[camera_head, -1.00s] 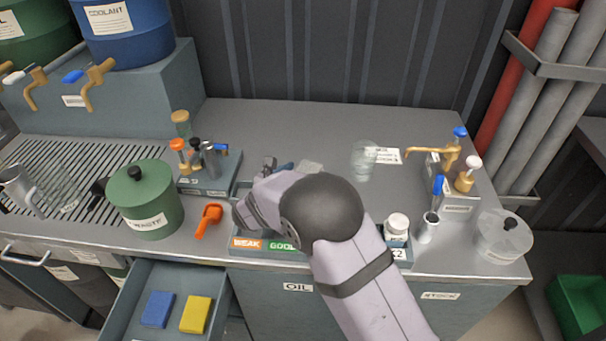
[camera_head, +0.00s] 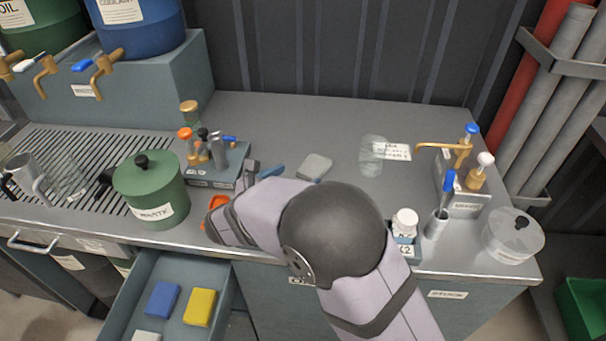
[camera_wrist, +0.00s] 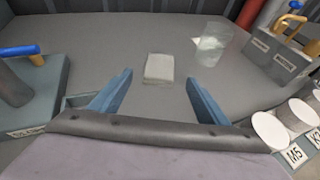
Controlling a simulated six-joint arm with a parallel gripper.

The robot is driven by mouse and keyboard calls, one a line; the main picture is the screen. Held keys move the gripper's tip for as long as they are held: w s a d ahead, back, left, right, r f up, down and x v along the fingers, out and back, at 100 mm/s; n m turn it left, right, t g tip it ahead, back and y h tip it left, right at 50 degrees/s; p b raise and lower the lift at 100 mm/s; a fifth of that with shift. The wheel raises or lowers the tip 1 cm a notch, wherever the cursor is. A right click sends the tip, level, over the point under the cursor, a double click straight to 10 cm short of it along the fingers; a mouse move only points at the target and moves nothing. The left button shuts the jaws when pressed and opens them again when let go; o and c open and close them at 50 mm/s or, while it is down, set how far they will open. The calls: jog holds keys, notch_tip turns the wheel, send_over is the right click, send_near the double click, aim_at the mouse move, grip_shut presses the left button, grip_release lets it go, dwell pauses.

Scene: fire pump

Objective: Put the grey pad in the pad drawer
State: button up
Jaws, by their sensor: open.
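The grey pad (camera_head: 314,167) lies flat on the bench top, right of my gripper's blue fingers (camera_head: 270,171) in the head view. In the wrist view the pad (camera_wrist: 159,68) lies ahead, centred between the two spread fingers (camera_wrist: 160,76). My gripper is open with nothing between its fingers. The drawer (camera_head: 190,263) below the bench front stands open at lower left. It holds a blue pad (camera_head: 162,299), a yellow pad (camera_head: 200,307) and a whitish pad (camera_head: 146,337) cut off by the picture edge.
A green waste pot (camera_head: 151,190) stands left of my arm. A clear glass (camera_head: 372,155) stands right of the pad, with a tap block (camera_head: 462,190) beyond. White-lidded bottles (camera_wrist: 270,130) are close at right in the wrist view. The bench behind the pad is clear.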

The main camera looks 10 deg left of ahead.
jog(key=shift+v, duration=1.35)
jog(key=shift+o, duration=0.5)
send_near(315, 164)
jog(key=shift+w+d+f, duration=0.15)
jog(key=shift+w+f, duration=0.15)
jog(key=shift+w, duration=0.25)
jog(key=shift+p+x, duration=0.95)
jog(key=shift+x, duration=2.6)
jog(key=shift+d, duration=0.1)
jog(key=c, duration=1.2)
